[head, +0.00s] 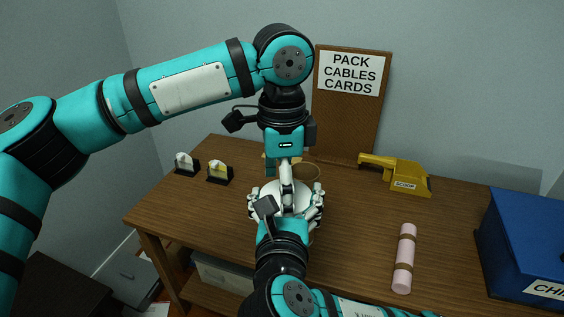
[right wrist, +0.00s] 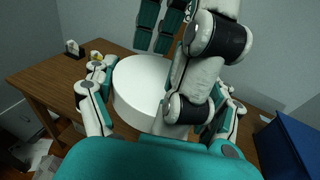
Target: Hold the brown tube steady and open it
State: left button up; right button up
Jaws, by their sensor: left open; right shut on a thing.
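A white round disc, like the cap of a wide tube, sits between the fingers of my right gripper (head: 286,207) in the head view (head: 303,198) and in the right wrist view (right wrist: 138,86). My right gripper is shut around it, with fingers on both sides. The tube's body below the disc is hidden, so I cannot see its brown side. My left gripper (head: 287,183) points down from above, open, with its fingers over the disc.
Two small black holders stand at the left. A sign board (head: 349,100) stands behind.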

pick_arm(q)
jog(key=shift+f, duration=0.85)
jog(key=shift+c, duration=0.3)
jog(key=c, duration=0.7)
jog(key=shift+c, duration=0.3)
pick_arm(e)
jog(key=o, duration=1.1)
jog(key=shift+o, duration=0.2)
